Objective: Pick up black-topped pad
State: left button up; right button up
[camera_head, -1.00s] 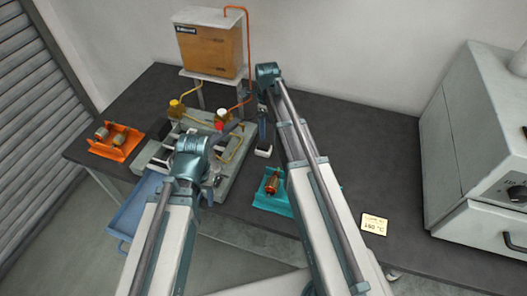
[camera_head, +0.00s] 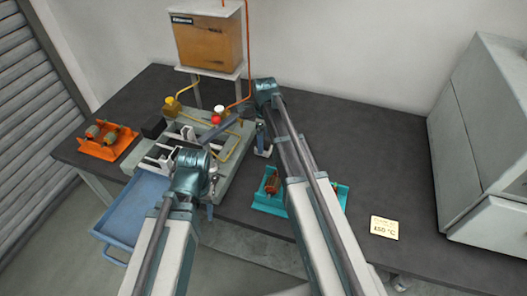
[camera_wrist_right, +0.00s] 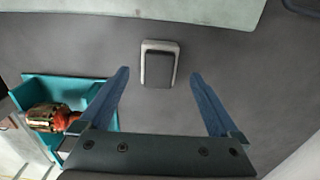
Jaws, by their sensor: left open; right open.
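The black-topped pad (camera_wrist_right: 159,64) lies on the dark bench, a small block with a pale grey rim and a dark top. In the right wrist view it sits ahead of my right gripper (camera_wrist_right: 160,75), centred between its two blue fingers and touching neither. The right gripper is open and empty. In the head view the pad (camera_head: 263,152) shows as a small pale piece right of the grey machine, partly hidden by my right arm. My left gripper (camera_head: 208,182) is low in front of the machine, its fingers mostly hidden by its wrist.
A teal tray (camera_wrist_right: 95,92) with a copper-wound armature (camera_wrist_right: 48,118) lies close left of the right gripper. The winding machine (camera_head: 232,165) stands left of the pad. An orange tray (camera_head: 108,148) is far left, a grey oven (camera_head: 485,150) right. Bench between oven and pad is mostly clear.

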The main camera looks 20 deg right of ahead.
jog(key=f+b, duration=0.1)
jog(key=f, duration=0.1)
jog(key=f+b, duration=0.1)
jog(key=shift+a+f+b, duration=0.2)
jog(key=shift+f+b, duration=0.15)
jog(key=shift+r, duration=0.1)
grip_shut()
notch_tip(320, 180, up, 10)
jog(key=p, duration=1)
